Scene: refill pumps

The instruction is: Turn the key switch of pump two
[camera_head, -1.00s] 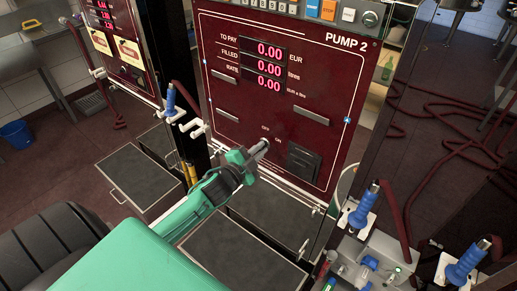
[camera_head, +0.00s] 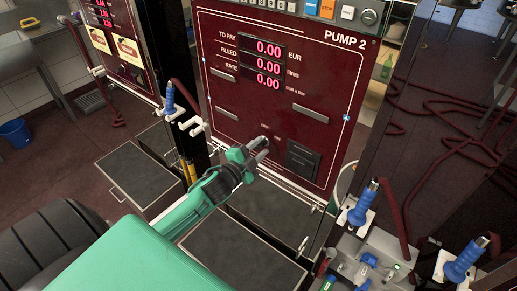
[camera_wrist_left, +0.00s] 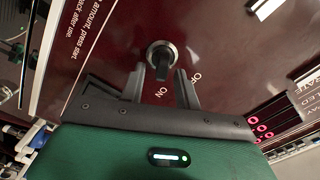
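Pump 2's dark red panel (camera_head: 225,100) faces me in the head view, its three displays reading 0.00. The key switch (camera_wrist_left: 162,60) shows in the left wrist view as a silver ring with a dark key handle, beside the printed words ON and OFF. My left gripper (camera_head: 261,148) is at the panel's lower part and largely hides the switch in the head view. In the left wrist view its two fingers (camera_wrist_left: 161,88) stand apart, one on each side of the key handle, with gaps showing. Which word the key points to is hard to tell. My right gripper is not in view.
A black card slot (camera_head: 303,160) is right of the switch. Blue-handled nozzles (camera_head: 362,205) stand at the lower right, and another (camera_head: 170,98) hangs at the left. Red hoses (camera_head: 450,120) lie on the floor at the right.

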